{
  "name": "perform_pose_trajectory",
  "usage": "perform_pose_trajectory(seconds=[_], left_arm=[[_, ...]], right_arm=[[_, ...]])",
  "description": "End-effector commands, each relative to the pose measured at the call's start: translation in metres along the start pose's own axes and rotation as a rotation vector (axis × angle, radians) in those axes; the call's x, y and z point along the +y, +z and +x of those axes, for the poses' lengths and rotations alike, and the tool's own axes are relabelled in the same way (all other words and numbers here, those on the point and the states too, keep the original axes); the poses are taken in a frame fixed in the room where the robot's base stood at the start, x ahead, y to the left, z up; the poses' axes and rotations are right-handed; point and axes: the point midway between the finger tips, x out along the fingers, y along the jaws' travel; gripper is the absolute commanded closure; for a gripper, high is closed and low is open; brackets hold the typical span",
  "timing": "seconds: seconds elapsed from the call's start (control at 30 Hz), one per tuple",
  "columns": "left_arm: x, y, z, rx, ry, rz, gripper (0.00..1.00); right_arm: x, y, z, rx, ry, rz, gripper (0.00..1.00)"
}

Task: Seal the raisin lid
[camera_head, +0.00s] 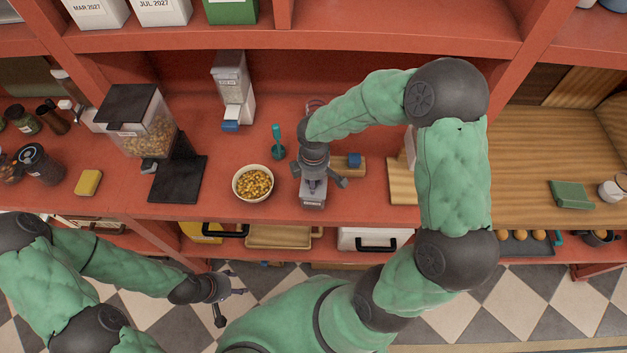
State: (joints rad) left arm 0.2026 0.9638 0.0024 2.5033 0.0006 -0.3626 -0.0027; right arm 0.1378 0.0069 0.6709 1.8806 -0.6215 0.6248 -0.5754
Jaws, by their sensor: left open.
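My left gripper (222,297) is open and empty, low at the left over the checkered floor, in front of the counter. My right gripper (319,178) points down over a grey container (313,201) near the counter's front edge. The gripper and wrist cover most of this container, so its top and any lid are hidden. A small label shows on its front but is too small to read. I cannot tell whether the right fingers touch it or how far apart they are. I cannot make out which thing is the raisin lid.
A bowl of yellow pieces (253,184) stands left of the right gripper, with a teal utensil (277,143) behind it. A black-lidded dispenser (144,121) and a white dispenser (232,88) stand farther left. A blue-ended block (353,161) lies close right.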

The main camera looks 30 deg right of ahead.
Motion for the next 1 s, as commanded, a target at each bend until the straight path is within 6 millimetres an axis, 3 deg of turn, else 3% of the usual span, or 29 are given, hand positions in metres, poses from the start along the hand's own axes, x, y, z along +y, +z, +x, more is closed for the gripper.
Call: perform_pose_trajectory(seconds=[0.23,0.27,0.33,0.57,0.6,0.7,1.0], left_arm=[[0.0001,0.0000,-0.0001,0.000,0.000,0.000,0.44],[0.0000,0.0000,-0.0001,0.000,0.000,0.000,0.44],[0.0000,0.0000,-0.0001,0.000,0.000,0.000,0.44],[0.0000,0.0000,-0.0001,0.000,0.000,0.000,0.44],[0.0000,0.0000,-0.0001,0.000,0.000,0.000,0.44],[0.0000,0.0000,-0.0001,0.000,0.000,0.000,0.44],[0.0001,0.0000,-0.0002,0.000,0.000,0.000,0.44]], right_arm=[[0.0000,0.0000,-0.0002,0.000,0.000,0.000,1.00],[0.0000,0.0000,-0.0002,0.000,0.000,0.000,0.63],[0.0000,0.0000,-0.0002,0.000,0.000,0.000,0.44],[0.0000,0.0000,-0.0001,0.000,0.000,0.000,0.42],[-0.0001,0.0000,-0.0001,0.000,0.000,0.000,0.39],[-0.0001,0.0000,-0.0001,0.000,0.000,0.000,0.18],[-0.0001,0.0000,-0.0002,0.000,0.000,0.000,0.18]])
